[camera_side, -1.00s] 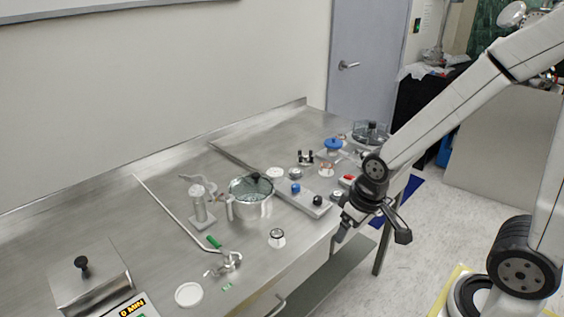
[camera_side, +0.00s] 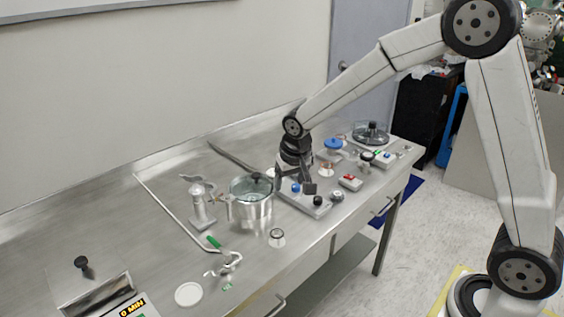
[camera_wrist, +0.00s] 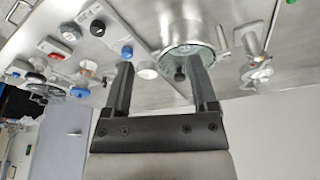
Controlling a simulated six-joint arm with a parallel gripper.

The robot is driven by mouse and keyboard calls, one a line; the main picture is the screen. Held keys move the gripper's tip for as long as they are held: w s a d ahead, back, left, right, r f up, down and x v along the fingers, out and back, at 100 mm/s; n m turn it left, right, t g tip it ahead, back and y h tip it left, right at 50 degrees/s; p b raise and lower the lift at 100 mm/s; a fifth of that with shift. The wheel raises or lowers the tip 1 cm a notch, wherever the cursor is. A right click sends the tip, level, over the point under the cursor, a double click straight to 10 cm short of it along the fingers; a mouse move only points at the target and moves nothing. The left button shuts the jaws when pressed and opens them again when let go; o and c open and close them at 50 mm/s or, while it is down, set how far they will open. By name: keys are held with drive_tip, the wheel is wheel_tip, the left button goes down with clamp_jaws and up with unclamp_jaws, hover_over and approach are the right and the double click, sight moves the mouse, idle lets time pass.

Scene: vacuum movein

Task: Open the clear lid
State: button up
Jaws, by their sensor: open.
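A clear glass lid (camera_side: 250,184) lies on a metal pot (camera_side: 250,213) in the middle of the bench. In the wrist view, the lid (camera_wrist: 196,60) and its dark knob (camera_wrist: 180,73) show on the pot (camera_wrist: 182,25); the knob lies between my fingers in the picture, toward the right one. My gripper (camera_side: 294,184) is open and empty, pointing down above the bench to the right of the pot. In the wrist view, both fingers of my gripper (camera_wrist: 161,66) stand apart. I cannot tell its exact height or whether it touches anything.
A grey panel with blue and black knobs (camera_side: 318,204) is under and beside my gripper. A metal valve stand (camera_side: 201,208) stands left of the pot, and a small jar (camera_side: 277,237) in front. A clear round vessel (camera_side: 370,132) sits at the far end.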

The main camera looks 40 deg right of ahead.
sight(256, 174)
drive_tip(key=w+d+m+h, duration=0.1)
drive_tip(key=w+m, duration=0.4)
drive_tip(key=w, duration=0.9)
drive_tip(key=shift+w+h, duration=0.4)
drive_tip(key=shift+h, duration=0.1)
drive_tip(key=shift+d+f, duration=0.1)
drive_tip(key=shift+f, duration=0.05)
drive_tip(key=shift+x, duration=3.8)
drive_tip(key=shift+w, duration=0.15)
drive_tip(key=shift+c, duration=0.2)
clamp_jaws()
